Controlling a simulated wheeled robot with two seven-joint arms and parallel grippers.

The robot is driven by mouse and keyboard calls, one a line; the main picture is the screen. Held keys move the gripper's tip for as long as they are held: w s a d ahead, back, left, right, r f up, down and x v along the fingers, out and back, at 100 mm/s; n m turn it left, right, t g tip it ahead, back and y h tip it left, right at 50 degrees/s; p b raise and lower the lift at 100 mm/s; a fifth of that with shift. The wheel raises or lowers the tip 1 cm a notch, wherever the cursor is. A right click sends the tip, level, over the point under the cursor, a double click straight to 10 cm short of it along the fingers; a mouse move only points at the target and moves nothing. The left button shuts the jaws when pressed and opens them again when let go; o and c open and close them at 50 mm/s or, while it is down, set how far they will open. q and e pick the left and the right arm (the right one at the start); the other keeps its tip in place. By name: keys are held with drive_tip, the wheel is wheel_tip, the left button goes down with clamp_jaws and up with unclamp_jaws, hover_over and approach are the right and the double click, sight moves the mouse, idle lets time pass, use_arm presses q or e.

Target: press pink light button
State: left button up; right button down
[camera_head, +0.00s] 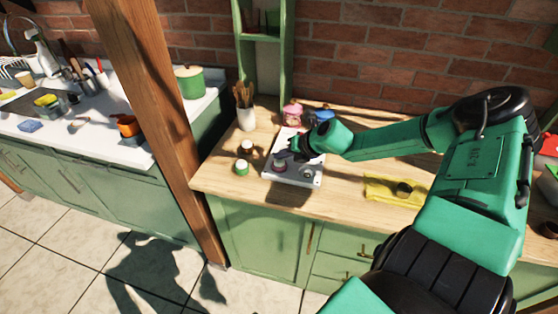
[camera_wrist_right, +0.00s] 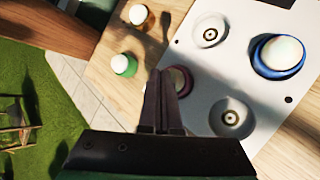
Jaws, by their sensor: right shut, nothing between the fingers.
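A white panel (camera_head: 313,178) lies on the wooden counter; it also shows in the right wrist view (camera_wrist_right: 198,62). The pink-ringed button (camera_wrist_right: 178,82) has a pale dome and sits in the panel, partly hidden behind my right fingers. My right gripper (camera_wrist_right: 162,82) is shut and empty, its tips over the pink button's edge in that view; I cannot tell whether they touch it. In the head view the right gripper (camera_head: 287,154) is low over the panel. A blue-ringed button (camera_wrist_right: 278,56) sits in the panel beside two empty round sockets. My left gripper is not in view.
A green-ringed button (camera_head: 241,168) and a brown-ringed one (camera_head: 247,147) lie on the counter left of the panel. A utensil pot (camera_head: 247,119) stands behind them. A yellow cloth (camera_head: 380,188) lies to the right. A wooden post (camera_head: 158,110) rises at the left.

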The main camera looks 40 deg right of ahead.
sight(282, 162)
drive_tip(key=shift+f+b, duration=0.45)
drive_tip(key=shift+f, duration=0.05)
drive_tip(key=shift+s, duration=0.1)
drive_tip(key=shift+r+p, duration=0.4)
wheel_tip(282, 162, up, 6)
drive_tip(key=p, duration=0.6)
drive_tip(key=shift+r, duration=0.2)
drive_tip(key=shift+f, duration=0.15)
